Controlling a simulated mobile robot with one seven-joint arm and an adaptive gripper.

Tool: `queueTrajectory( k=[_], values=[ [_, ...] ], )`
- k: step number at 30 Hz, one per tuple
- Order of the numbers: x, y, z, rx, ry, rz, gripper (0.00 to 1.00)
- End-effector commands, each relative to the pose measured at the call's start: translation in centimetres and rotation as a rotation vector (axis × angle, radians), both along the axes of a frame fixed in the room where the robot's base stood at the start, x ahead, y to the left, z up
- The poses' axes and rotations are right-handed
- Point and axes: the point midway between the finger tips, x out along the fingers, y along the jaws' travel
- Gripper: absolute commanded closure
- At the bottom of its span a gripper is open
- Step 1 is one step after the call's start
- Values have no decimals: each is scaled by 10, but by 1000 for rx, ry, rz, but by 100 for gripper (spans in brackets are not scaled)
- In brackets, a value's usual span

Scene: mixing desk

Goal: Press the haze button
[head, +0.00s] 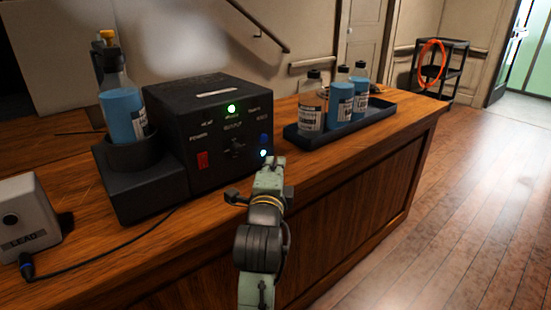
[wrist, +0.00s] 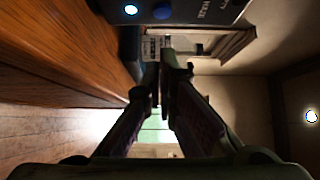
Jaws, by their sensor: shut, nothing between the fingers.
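The black machine (head: 225,125) stands on the wooden desk, its control panel facing me. At the panel's right edge is a round blue button (head: 264,138) with a small label above it, too blurred to read surely. A bright bluish-white light (head: 263,153) glows just below it. In the wrist view the blue button (wrist: 162,11) and the light (wrist: 130,10) show at the top edge. My gripper (head: 271,163) is shut and empty, in front of the panel's lower right corner. In the wrist view its fingertips (wrist: 167,58) appear apart from the button.
The panel also has a red switch (head: 202,160), a dark central knob and a lit green lamp (head: 231,108). A blue bottle (head: 123,112) sits in the machine's left holder. A black tray (head: 345,122) with bottles stands right. A white box (head: 27,218) with a cable lies left.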

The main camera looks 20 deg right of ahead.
Motion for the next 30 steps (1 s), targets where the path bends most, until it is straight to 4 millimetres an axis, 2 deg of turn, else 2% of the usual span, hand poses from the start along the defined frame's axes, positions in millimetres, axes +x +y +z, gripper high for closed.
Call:
queueTrajectory(
  k=[3, 8, 30],
  values=[
    [-15, 6, -1, 0, -1, -2, 100],
    [-24, 10, 0, 0, 0, -2, 100],
    [-25, 10, 0, 0, 0, -2, 100]
  ],
)
